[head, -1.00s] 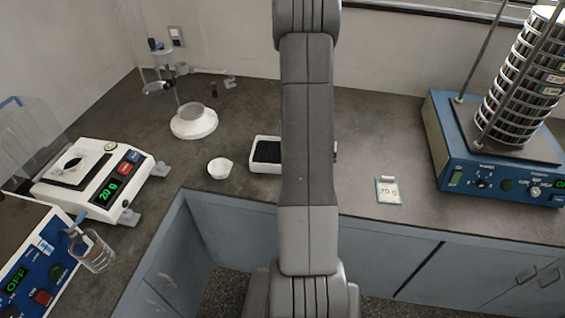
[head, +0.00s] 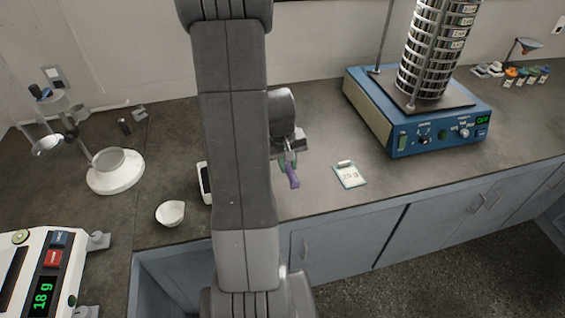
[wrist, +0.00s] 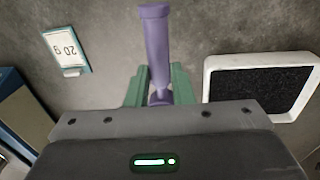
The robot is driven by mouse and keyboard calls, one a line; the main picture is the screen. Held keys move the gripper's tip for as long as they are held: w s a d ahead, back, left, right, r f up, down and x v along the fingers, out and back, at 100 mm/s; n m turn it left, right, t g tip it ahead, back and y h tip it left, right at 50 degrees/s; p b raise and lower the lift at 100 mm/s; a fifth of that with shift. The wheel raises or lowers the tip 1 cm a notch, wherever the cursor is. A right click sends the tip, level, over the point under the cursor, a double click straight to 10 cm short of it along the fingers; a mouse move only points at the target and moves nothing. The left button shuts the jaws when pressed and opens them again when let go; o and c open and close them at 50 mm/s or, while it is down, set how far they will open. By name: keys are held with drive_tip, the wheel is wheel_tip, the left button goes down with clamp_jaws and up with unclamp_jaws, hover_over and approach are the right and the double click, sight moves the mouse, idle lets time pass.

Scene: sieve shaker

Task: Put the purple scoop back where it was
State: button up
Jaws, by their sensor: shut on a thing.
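The purple scoop (head: 292,177) is in my gripper (head: 288,160), over the counter to the right of my arm. In the wrist view the scoop (wrist: 155,40) sits between the green fingers of my gripper (wrist: 158,88), which are shut on it. Its long handle points toward the top of that view. The scoop's other end is hidden by the gripper body. A white-rimmed tray of dark grains (wrist: 207,82) lies to the right of the scoop in the wrist view. In the head view my arm hides most of this tray (head: 204,190).
A 20 g card (head: 349,175) lies right of the gripper. A blue sieve shaker (head: 440,132) with stacked sieves stands behind it. A white bowl (head: 170,213), a round white stand (head: 115,178) and a scale reading 18 g (head: 45,260) are left. Counter between gripper and card is clear.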

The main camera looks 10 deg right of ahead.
drive_tip(key=shift+f+b, duration=4.15)
drive_tip(key=shift+f, duration=1.3)
drive_tip(key=o, duration=1)
drive_tip(key=shift+c, duration=0.2)
drive_tip(key=shift+r, duration=0.1)
wheel_tip(320, 180, up, 14)
drive_tip(key=a, duration=0.2)
drive_tip(key=shift+s+f, duration=0.2)
drive_tip(key=shift+s, duration=0.1)
drive_tip(key=shift+d, duration=0.1)
